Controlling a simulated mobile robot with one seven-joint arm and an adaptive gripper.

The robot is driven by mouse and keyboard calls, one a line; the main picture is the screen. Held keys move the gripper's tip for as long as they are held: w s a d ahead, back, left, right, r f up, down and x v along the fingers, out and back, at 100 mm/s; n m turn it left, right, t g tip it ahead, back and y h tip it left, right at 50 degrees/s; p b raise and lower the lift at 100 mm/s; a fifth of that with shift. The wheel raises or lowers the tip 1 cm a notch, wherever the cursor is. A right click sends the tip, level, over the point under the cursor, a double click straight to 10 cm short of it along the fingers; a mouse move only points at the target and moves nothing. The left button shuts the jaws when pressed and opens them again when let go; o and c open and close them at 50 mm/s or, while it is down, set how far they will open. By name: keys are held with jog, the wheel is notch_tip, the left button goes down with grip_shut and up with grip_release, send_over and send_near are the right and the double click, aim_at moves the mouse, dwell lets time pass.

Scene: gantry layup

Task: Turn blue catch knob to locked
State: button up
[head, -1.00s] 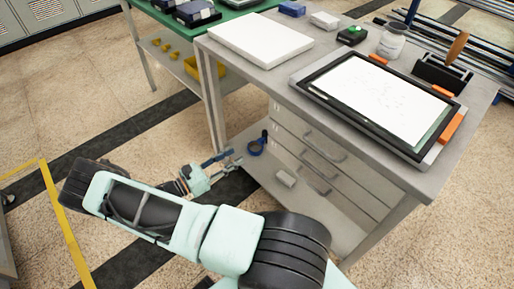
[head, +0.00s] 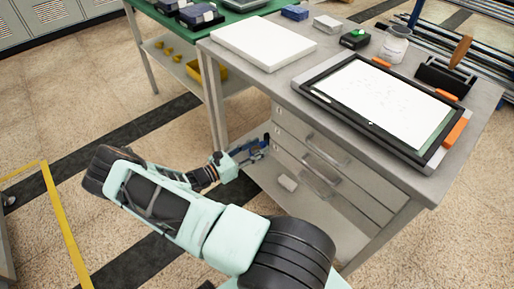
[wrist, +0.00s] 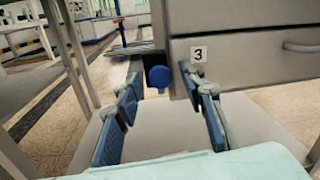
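The blue catch knob (wrist: 160,76) sits on a dark mount at the left edge of the drawer unit, beside the label "3". In the wrist view my gripper (wrist: 166,100) is open, one finger to the left and one to the right, with empty space between them. The knob appears ahead of the fingertips, between them, and the fingers are apart from it. In the head view my gripper (head: 257,149) is low by the left side of the drawer unit and partly hides the knob there. The knob's locked or unlocked position cannot be told.
The bottom drawer front (wrist: 250,55) is just right of the knob. Bench legs (head: 208,92) stand left. The benchtop (head: 335,42) overhangs the drawers.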

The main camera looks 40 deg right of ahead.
grip_shut()
jog(key=n+b, duration=0.1)
jog(key=n, duration=0.3)
jog(key=shift+f+n, duration=0.1)
jog(key=shift+n, duration=0.2)
jog(key=n+b, duration=0.1)
jog(key=n, duration=0.3)
jog(key=shift+n+t+h, duration=0.4)
jog(key=n, duration=0.5)
jog(key=shift+s+n+t, duration=0.1)
jog(key=shift+n+t, duration=0.5)
jog(key=shift+n, duration=1.7)
jog(key=shift+f, duration=0.1)
